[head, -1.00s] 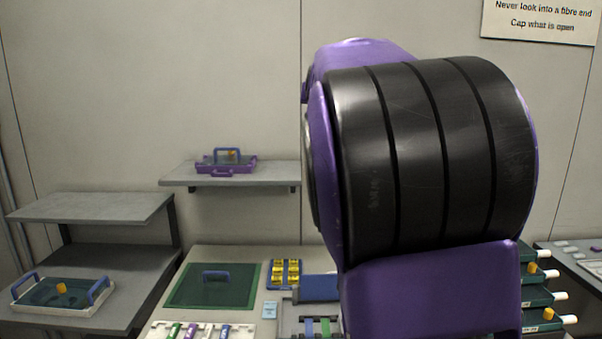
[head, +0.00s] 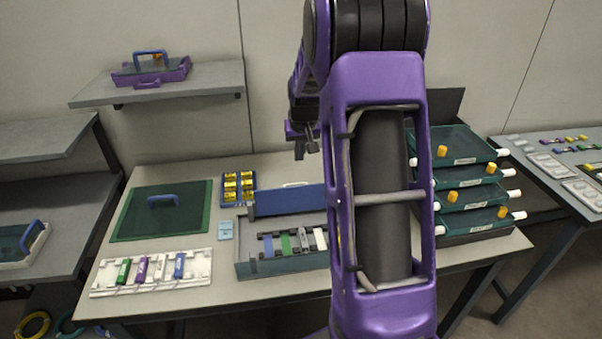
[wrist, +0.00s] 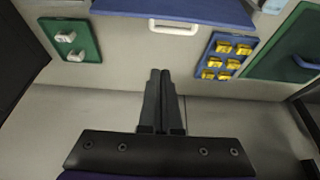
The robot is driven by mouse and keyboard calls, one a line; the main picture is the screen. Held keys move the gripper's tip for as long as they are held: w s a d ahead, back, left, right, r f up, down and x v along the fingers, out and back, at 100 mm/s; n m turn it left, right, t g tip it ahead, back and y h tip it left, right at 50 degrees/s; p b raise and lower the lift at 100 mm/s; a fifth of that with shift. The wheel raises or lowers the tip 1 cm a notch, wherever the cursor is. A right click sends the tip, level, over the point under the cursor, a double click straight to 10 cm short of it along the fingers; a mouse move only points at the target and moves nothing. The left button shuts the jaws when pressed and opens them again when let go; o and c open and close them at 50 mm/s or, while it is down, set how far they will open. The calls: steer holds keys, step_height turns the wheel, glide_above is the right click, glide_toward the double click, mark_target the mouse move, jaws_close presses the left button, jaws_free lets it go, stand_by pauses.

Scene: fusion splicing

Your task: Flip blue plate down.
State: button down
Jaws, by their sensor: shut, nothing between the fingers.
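The blue plate (head: 290,201) stands up along the back of a grey open box (head: 268,268) on the table in the head view. Its top edge carries a small white handle, seen in the wrist view (wrist: 174,26) on the blue plate (wrist: 185,9). My gripper (head: 307,153) hangs above and behind the plate in the head view, clear of it. In the wrist view my gripper (wrist: 162,72) has its two fingers together and empty, pointing towards the plate's handle side. My arm hides the right part of the plate and box.
Coloured modules sit in the grey box. Stacked green trays (head: 466,177) stand right. A shelf (head: 105,92) overhangs the back left.

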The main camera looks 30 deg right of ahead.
mark_target(296, 196)
step_height(296, 196, down, 8)
stand_by(1.1)
